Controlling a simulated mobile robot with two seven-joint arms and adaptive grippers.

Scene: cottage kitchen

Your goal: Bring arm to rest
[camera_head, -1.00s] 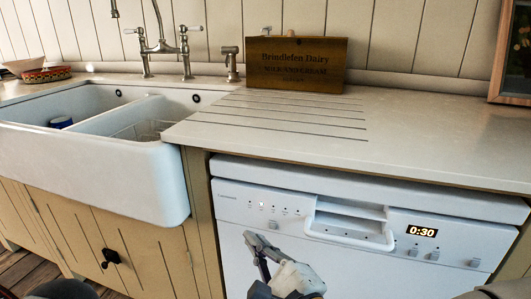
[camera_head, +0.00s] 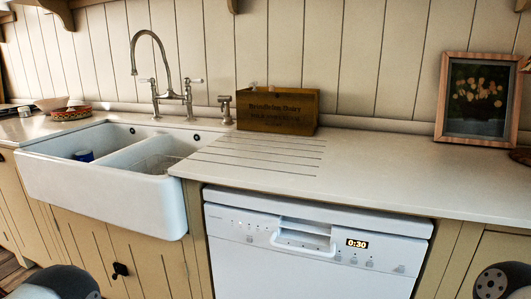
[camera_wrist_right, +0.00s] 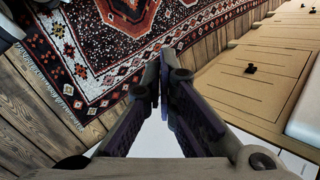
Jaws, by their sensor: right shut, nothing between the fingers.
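My right gripper (camera_wrist_right: 158,76) shows in the right wrist view with its dark fingers brought together and nothing between them. It hangs in free space above the floor, apart from any object. In the head view neither gripper shows; only rounded grey parts of my arms appear at the bottom left and bottom right corners. My left gripper is out of view.
A white dishwasher (camera_head: 312,262) reading 0:30 stands under the worktop (camera_head: 380,178). A double sink (camera_head: 110,185), a wooden box (camera_head: 277,111) and a framed picture (camera_head: 476,100) are along the wall. A patterned rug (camera_wrist_right: 110,40) covers part of the wooden floor (camera_wrist_right: 40,100).

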